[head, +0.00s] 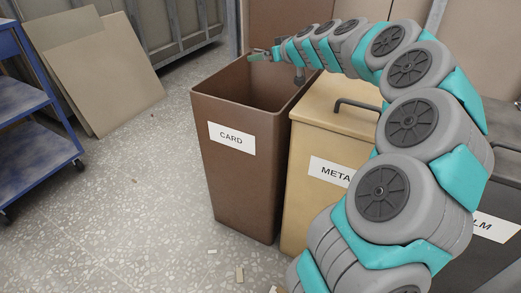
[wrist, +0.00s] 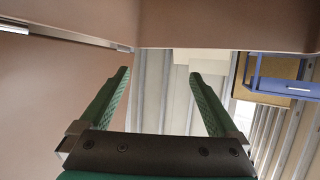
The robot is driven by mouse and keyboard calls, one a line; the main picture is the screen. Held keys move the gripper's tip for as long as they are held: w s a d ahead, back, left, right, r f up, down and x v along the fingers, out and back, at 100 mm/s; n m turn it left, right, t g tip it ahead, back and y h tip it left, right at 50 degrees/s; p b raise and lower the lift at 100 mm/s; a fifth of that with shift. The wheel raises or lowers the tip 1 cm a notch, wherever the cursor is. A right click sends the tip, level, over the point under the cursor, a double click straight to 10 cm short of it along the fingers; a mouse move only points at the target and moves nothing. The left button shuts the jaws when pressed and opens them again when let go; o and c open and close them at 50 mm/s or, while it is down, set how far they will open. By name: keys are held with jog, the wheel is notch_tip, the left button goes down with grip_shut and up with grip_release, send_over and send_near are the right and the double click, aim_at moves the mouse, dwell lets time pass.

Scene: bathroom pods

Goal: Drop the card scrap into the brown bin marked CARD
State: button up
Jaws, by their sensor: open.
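The brown bin marked CARD (head: 270,184) stands upright in the head view with its top open. My gripper (head: 262,55) is above the far part of its opening, near the back rim. In the wrist view, my gripper (wrist: 160,75) has its two green fingers apart, with nothing between them. I do not see the card scrap for certain in either view. The dark inside of the bin shows only in part, and its bottom is hidden.
A tan METAL bin (head: 318,138) with a lid and a dark FILM bin (head: 483,222) stand to the right, partly behind my arm. Small tan bits (head: 239,274) lie on the floor. Boards (head: 100,80) lean at the back left, beside a blue cart (head: 35,100).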

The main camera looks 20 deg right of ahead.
jog(key=v, duration=0.7)
jog(key=shift+s, duration=0.35)
jog(key=shift+r, duration=0.1)
